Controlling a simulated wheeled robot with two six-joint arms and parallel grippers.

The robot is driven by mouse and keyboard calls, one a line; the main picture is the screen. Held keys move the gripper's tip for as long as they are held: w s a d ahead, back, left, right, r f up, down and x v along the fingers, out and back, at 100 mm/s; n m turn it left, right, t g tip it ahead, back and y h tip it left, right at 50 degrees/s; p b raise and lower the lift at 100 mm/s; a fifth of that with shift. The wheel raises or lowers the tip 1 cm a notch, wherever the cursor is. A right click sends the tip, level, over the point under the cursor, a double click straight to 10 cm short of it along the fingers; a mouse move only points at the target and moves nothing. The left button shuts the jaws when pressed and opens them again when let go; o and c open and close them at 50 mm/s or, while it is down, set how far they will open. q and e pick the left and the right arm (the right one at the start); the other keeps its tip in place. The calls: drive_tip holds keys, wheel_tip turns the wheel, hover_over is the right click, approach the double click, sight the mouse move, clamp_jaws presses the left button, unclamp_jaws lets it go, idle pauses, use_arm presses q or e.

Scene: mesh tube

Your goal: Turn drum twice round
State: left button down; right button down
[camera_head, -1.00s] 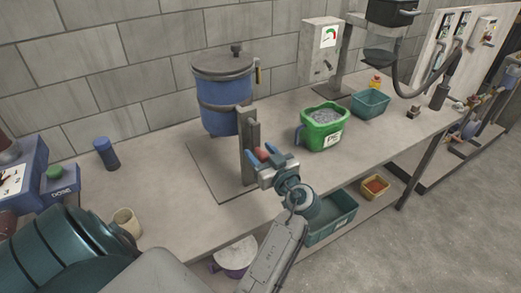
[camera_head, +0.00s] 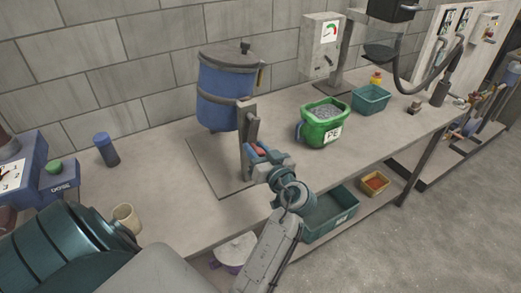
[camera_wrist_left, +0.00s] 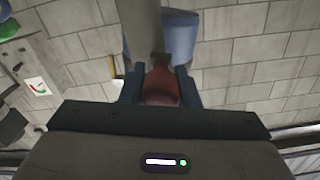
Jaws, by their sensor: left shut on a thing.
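The blue drum (camera_head: 225,98) with a grey lid hangs on a grey upright post (camera_head: 250,128) on a flat base plate. It is tilted slightly, its lid end leaning right. My left gripper (camera_head: 259,153) is in front of the post, shut on a red crank handle. In the left wrist view the red handle (camera_wrist_left: 160,88) sits between the two fingers, with the post and part of the blue drum (camera_wrist_left: 180,38) beyond. The gripper hides much of the handle and its crank in the head view. My right gripper is not in view.
A green tub (camera_head: 322,125) of grey pieces stands right of the drum, with a teal bin (camera_head: 371,99) behind it. A blue cylinder (camera_head: 106,150) and a beige cup (camera_head: 126,218) stand left. A block wall is close behind. The bench between is mostly clear.

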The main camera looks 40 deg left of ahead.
use_arm(q)
drive_tip(key=shift+s+a+r+m+p, duration=0.2)
drive_tip(key=shift+s+m, duration=0.15)
drive_tip(key=shift+m, duration=0.35)
drive_tip(key=shift+s+a+r+m+p, duration=0.1)
drive_tip(key=shift+s+r+m+p, duration=0.2)
drive_tip(key=shift+m, duration=0.4)
drive_tip(key=shift+s+a+r+m, duration=0.15)
drive_tip(key=shift+s+m, duration=0.25)
drive_tip(key=shift+m, duration=0.3)
drive_tip(key=c, duration=1.1)
unclamp_jaws()
drive_tip(key=shift+a+f, duration=0.1)
